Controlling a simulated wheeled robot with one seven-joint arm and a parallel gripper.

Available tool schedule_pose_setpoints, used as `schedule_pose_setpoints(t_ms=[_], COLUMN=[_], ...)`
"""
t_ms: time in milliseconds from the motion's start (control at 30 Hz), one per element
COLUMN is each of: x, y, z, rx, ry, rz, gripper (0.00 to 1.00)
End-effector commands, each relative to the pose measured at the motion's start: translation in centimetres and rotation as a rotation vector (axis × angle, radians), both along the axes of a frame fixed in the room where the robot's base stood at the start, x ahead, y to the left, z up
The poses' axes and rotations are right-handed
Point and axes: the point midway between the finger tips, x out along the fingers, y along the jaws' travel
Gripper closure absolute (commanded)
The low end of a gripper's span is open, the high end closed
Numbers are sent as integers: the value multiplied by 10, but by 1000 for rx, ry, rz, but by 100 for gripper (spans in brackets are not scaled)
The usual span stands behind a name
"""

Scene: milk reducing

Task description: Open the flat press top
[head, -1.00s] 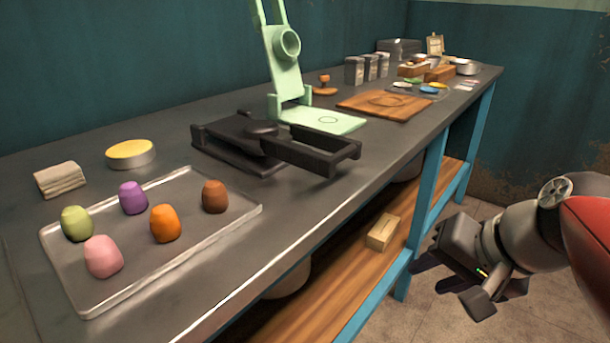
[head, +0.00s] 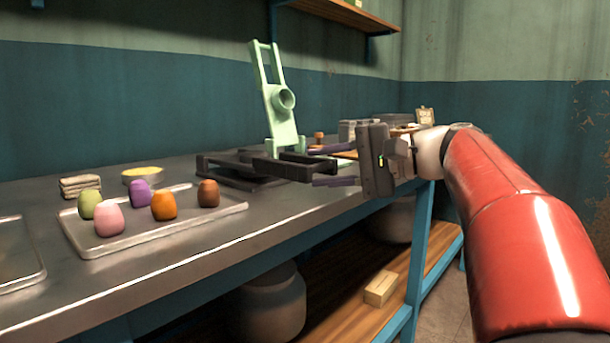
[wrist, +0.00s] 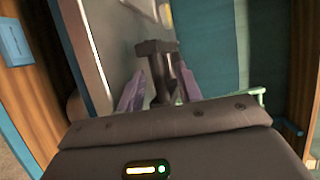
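The black flat press (head: 232,178) lies on the metal table, its top folded down flat. Its frame-like handle (head: 291,169) sticks out toward the table's front edge. My gripper (head: 316,167) is open, with its two purple fingers pointing left at the handle's outer end, one on the far side and one on the near side. In the wrist view the dark handle (wrist: 157,50) appears between the fingers (wrist: 160,72). Whether either finger touches it I cannot tell.
A pale green press (head: 282,120) stands raised just behind the black one. A tray (head: 100,247) with several coloured dough lumps is to the left. A wall shelf (head: 345,14) hangs above; a wooden lower shelf (head: 340,312) runs below the table.

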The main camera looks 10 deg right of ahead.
Motion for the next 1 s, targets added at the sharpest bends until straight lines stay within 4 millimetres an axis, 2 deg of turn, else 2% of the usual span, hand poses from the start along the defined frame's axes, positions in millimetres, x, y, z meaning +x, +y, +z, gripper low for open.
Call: schedule_pose_setpoints(t_ms=[200,533,567,800,833,1000], x=[13,16,16,16,16,16], y=[22,27,27,27,27,27], z=[-6,-6,-6,-7,-7,-7], rx=[-1,-2,-2,-3,-3,-4], ry=[0,0,0,1,1,3], rz=[0,-1,-1,-1,-1,0], gripper=[65,65,66,98,100,100])
